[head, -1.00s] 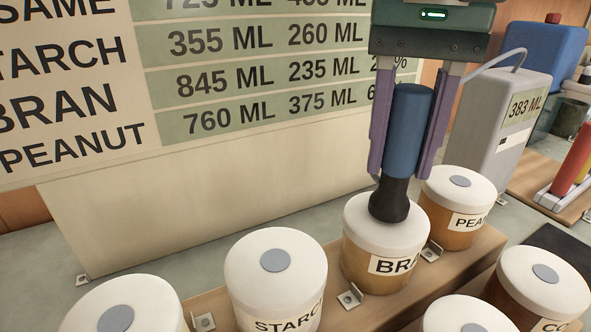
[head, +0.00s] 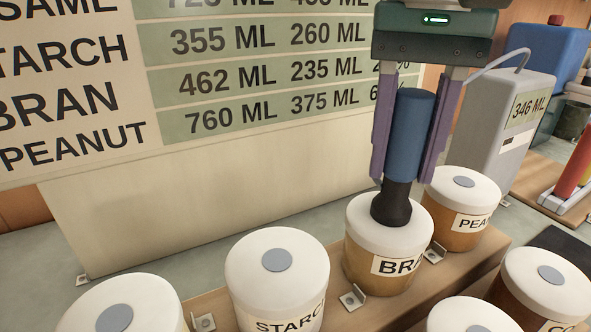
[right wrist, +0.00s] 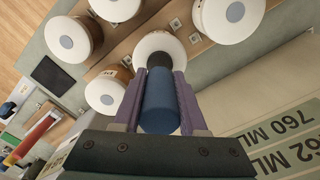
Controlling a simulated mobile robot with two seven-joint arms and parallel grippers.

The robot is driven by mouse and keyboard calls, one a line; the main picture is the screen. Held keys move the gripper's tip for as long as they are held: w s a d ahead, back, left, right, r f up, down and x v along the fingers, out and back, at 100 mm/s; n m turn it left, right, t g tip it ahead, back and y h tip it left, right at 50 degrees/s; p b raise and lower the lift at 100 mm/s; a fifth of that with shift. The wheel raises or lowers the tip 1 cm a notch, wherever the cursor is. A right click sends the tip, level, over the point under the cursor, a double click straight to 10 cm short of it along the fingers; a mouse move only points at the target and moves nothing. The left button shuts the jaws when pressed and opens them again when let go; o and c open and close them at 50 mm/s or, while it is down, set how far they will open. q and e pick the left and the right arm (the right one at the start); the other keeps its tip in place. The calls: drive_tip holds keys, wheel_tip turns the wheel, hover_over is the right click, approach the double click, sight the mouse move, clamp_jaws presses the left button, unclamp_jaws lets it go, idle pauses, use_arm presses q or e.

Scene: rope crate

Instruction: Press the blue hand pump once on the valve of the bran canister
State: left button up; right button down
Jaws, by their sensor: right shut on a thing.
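The blue hand pump (head: 410,133) is upright with its black nozzle (head: 391,207) down on the middle of the white lid of the bran canister (head: 376,257). The nozzle covers the valve, which is hidden. My right gripper (head: 404,165) is shut on the pump, one purple finger on each side. In the right wrist view the pump (right wrist: 160,102) points at the canister lid (right wrist: 165,42). The board (head: 235,85) reads 462 ML in the BRAN row. My left gripper is not in view.
The starch canister (head: 277,284) stands to the left and the peanut canister (head: 462,207) just behind right, close to my gripper. A grey box (head: 500,120) reads 346 ML. Small metal brackets (head: 353,297) sit on the wooden rack.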

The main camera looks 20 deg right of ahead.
sight(416, 93)
use_arm(q)
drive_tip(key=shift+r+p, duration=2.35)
drive_tip(key=shift+p, duration=0.05)
use_arm(e)
drive_tip(key=shift+r, duration=3.5)
